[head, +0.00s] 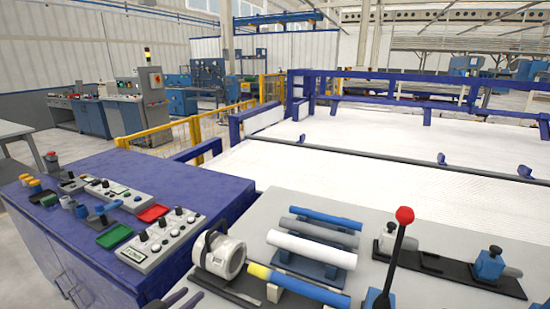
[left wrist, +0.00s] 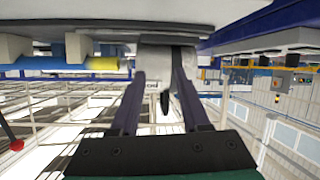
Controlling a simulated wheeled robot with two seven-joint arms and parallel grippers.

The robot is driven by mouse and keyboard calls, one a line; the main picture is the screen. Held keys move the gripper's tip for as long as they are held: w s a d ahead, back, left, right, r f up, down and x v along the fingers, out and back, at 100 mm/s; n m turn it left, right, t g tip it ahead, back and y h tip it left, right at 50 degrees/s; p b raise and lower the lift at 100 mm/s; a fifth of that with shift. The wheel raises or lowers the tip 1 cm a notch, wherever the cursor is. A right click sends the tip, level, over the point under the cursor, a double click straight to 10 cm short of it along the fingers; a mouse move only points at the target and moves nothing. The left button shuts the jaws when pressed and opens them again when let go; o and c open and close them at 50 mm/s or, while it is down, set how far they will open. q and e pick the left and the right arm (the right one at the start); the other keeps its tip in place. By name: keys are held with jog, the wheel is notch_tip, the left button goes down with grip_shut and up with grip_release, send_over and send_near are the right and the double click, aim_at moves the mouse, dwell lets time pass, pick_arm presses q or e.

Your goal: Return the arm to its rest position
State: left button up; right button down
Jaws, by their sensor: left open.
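My left gripper (head: 181,299) shows only as dark fingertips at the bottom edge of the head view, just in front of the grey worktop. In the left wrist view the two fingers of the left gripper (left wrist: 158,76) are spread apart, with nothing held between them. Beyond them is the white round fitting (head: 219,254), apart from the fingers as far as I can tell. A blue pipe with a yellow end (head: 298,284) lies on the worktop to its right. My right gripper is in neither view.
A white pipe (head: 312,249), a grey pipe (head: 320,232) and a blue pipe (head: 325,217) lie on blue supports. A red-knobbed lever (head: 404,216) stands upright on the right. A blue cabinet (head: 215,190) with control boxes is at left. The floor aisle beyond is open.

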pick_arm(q)
jog(key=s+d+f+g+y, duration=0.15)
jog(key=s+f+g, duration=0.3)
jog(key=s, duration=0.45)
jog(key=s+a+f+g+y, duration=0.1)
jog(key=s+f+g+y, duration=0.1)
jog(key=s+f+g, duration=0.45)
jog(key=s+f, duration=0.3)
jog(key=f, duration=0.9)
jog(key=s+f, duration=0.3)
jog(key=f, duration=0.8)
jog(key=s+a+f+g, duration=0.1)
jog(key=s+a+f, duration=0.1)
jog(key=s+f, duration=1)
jog(key=s, duration=0.3)
jog(key=shift+s+a+f, duration=0.15)
jog(key=shift+a+f, duration=0.05)
jog(key=shift+a, duration=0.1)
jog(key=shift+y, duration=0.25)
